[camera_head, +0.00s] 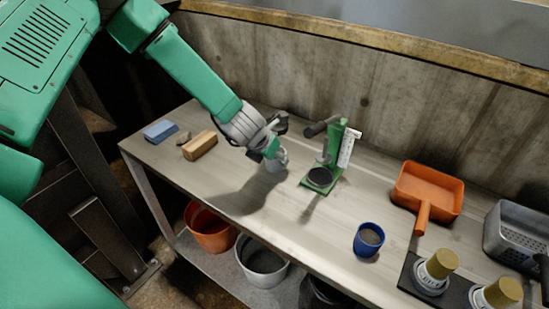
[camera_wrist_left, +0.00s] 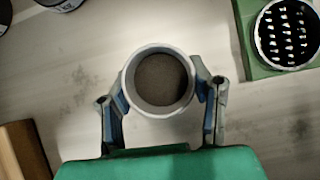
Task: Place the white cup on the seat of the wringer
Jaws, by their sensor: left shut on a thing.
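The white cup (camera_wrist_left: 160,104) stands upright between the fingers of my left gripper (camera_wrist_left: 160,88), which is shut on it. It holds something dark grey-brown. In the head view, the cup (camera_head: 275,167) is partly hidden by my left gripper (camera_head: 278,157), at or just above the table; I cannot tell if it touches. The green wringer (camera_head: 346,150) stands on the table just right of the gripper. Its round dark seat (camera_head: 319,178) is low at the front and empty. In the left wrist view the perforated seat (camera_wrist_left: 287,33) is at upper right. My right gripper is not in view.
The table (camera_head: 240,200) also carries a blue sponge (camera_head: 160,131), a wooden block (camera_head: 200,145), a blue cup (camera_head: 369,239), an orange dustpan (camera_head: 428,188), a grey basket (camera_head: 520,236) and gold-topped items (camera_head: 441,264). Buckets (camera_head: 262,267) stand below. A wall (camera_head: 380,100) rises behind.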

